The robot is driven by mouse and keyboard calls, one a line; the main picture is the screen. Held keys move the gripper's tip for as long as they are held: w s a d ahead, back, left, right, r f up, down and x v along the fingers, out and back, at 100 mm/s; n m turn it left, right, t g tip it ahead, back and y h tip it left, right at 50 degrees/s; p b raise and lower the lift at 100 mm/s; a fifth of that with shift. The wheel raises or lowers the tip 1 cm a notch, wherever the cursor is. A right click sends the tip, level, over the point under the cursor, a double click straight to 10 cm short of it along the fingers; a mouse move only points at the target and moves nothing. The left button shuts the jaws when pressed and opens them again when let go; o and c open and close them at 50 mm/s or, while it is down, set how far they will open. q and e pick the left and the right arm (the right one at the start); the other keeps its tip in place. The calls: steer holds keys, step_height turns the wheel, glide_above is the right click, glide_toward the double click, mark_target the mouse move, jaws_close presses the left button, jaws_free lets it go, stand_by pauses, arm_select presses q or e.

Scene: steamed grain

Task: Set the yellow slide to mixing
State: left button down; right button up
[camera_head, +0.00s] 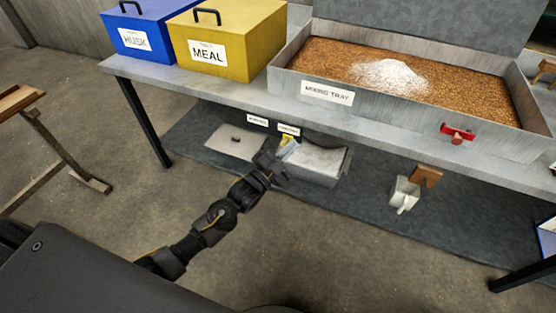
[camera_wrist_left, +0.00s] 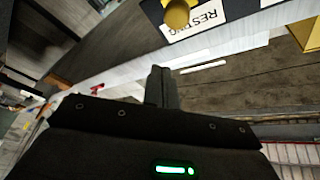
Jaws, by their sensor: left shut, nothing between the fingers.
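In the head view a small yellow part (camera_head: 287,141), likely the yellow slide, shows right at the tip of my left gripper (camera_head: 281,160), under the table's front edge. In the left wrist view a round yellow knob (camera_wrist_left: 177,15) sits beside a white label reading RESTING (camera_wrist_left: 205,17). My left gripper's fingers (camera_wrist_left: 162,76) are shut and empty, a little below the knob in the picture. I cannot tell whether they touch it. Two small white labels (camera_head: 288,129) show above the slide in the head view, too small to read. My right gripper is not in view.
A mixing tray (camera_head: 283,82) of brown grain with a white heap stands on the table. A blue HUSK box (camera_head: 150,25) and a yellow MEAL box (camera_head: 240,50) stand to its left. A red handle (camera_head: 458,132) is on the tray front. Below are grey metal bins (camera_head: 322,160) and a scoop (camera_head: 404,193).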

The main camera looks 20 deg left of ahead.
arm_select(q)
steer(key=shift+w+a+f+b, duration=0.35)
steer(key=shift+w+a+f, duration=0.65)
steer(key=shift+a+f, duration=0.2)
arm_select(e)
steer(key=shift+v, duration=1)
steer(key=shift+d, duration=0.1)
arm_select(q)
steer(key=a, duration=1.1)
steer(key=shift+w+a, duration=0.25)
steer(key=shift+w, duration=0.1)
arm_select(e)
steer(key=shift+r, duration=0.15)
arm_select(q)
steer(key=shift+r, duration=0.1)
